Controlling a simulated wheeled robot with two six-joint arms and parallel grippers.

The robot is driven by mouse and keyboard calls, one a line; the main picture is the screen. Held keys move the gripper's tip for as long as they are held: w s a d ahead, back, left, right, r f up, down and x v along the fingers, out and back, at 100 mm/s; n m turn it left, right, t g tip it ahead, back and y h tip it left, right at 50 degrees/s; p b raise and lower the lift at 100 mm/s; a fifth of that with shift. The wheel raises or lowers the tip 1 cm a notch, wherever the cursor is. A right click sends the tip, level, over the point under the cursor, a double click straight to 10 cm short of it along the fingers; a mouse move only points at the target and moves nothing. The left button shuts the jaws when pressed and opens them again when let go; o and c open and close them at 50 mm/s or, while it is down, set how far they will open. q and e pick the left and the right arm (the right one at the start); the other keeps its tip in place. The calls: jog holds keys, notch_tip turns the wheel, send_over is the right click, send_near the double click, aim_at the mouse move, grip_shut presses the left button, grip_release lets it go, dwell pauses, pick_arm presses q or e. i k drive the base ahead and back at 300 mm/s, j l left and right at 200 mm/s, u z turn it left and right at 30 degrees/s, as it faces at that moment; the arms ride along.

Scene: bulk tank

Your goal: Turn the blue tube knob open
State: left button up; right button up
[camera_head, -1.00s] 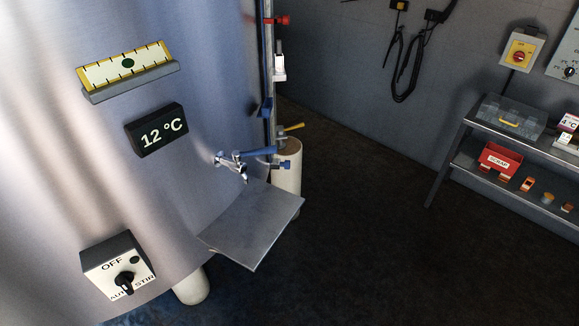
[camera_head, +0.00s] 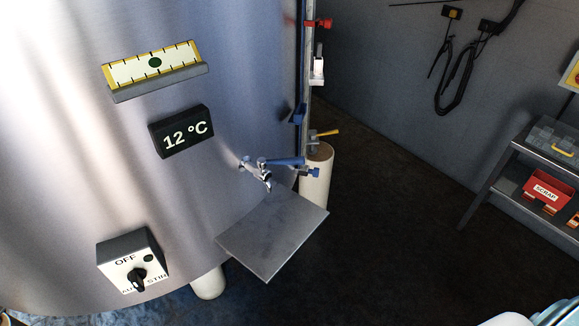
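The steel tank (camera_head: 215,60) fills the left of the head view. A thin vertical tube (camera_head: 306,70) runs down its right edge. I cannot tell for sure which blue part is the tube knob.
A red knob (camera_head: 322,23) and a yellow lever (camera_head: 325,133) are also by the tube. A tilted metal plate (camera_head: 272,235) juts out below the tap. A stir switch box (camera_head: 133,262) is lower left. A shelf (camera_head: 510,190) stands right. Dark floor between is clear.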

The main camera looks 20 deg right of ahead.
aim_at(316, 172)
jog(key=i+l+u, duration=0.25)
jog(key=l, duration=0.5)
jog(key=i+l+u, duration=0.1)
jog(key=l+u, duration=0.15)
jog(key=l, duration=0.55)
jog(key=l+u, duration=0.25)
jog(key=l, duration=0.6)
jog(key=i, duration=0.05)
